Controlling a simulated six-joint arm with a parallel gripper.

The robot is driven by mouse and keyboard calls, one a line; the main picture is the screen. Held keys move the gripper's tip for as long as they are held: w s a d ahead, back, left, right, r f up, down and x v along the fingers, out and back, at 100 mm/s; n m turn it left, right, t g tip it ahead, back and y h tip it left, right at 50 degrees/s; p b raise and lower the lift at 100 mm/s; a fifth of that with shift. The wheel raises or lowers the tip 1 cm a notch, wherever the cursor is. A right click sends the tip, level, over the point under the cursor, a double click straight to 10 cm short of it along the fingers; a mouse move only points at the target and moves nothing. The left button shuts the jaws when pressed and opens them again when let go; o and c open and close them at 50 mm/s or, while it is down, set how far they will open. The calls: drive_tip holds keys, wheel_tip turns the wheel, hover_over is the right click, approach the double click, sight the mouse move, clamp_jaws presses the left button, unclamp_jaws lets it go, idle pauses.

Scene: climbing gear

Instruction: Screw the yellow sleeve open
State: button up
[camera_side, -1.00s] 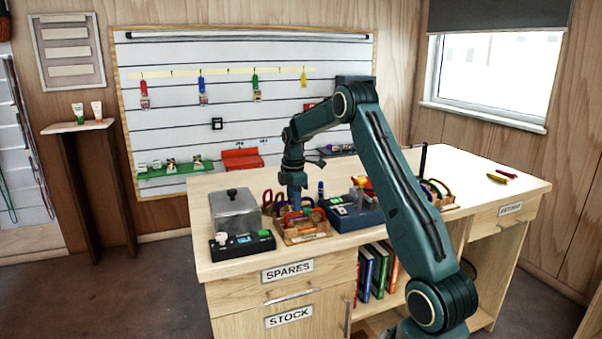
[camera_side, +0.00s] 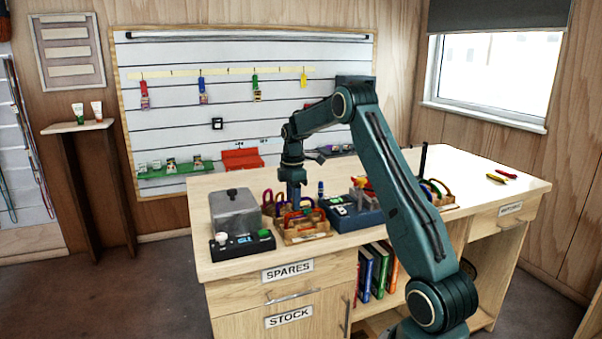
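My gripper (camera_side: 296,203) points straight down just above the wooden tray (camera_side: 305,240) at the front of the bench. The tray holds several coloured carabiners (camera_side: 295,217), with red and orange parts showing. The gripper's fingers are small and dark against them, so I cannot tell whether they are open or shut, or touching anything. I cannot make out a yellow sleeve on the carabiners under the gripper. A small yellow part (camera_side: 360,181) shows above the dark blue box, partly behind my arm; I cannot tell what it is.
A grey lidded box (camera_side: 235,213) and a black block with knobs (camera_side: 241,245) stand left of the tray. The dark blue box (camera_side: 352,218) stands close on its right. Red and yellow tools (camera_side: 500,177) lie at the far right, with clear bench around them.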

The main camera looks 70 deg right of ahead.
drive_tip(key=shift+r, duration=0.95)
idle(0.3)
drive_tip(key=shift+s+a, duration=0.5)
drive_tip(key=shift+a, duration=0.05)
drive_tip(key=shift+f, duration=0.15)
drive_tip(key=shift+f, duration=1.3)
drive_tip(key=shift+w+d, duration=0.5)
drive_tip(key=shift+w, duration=0.05)
drive_tip(key=shift+r, duration=1.45)
idle(0.3)
idle(0.4)
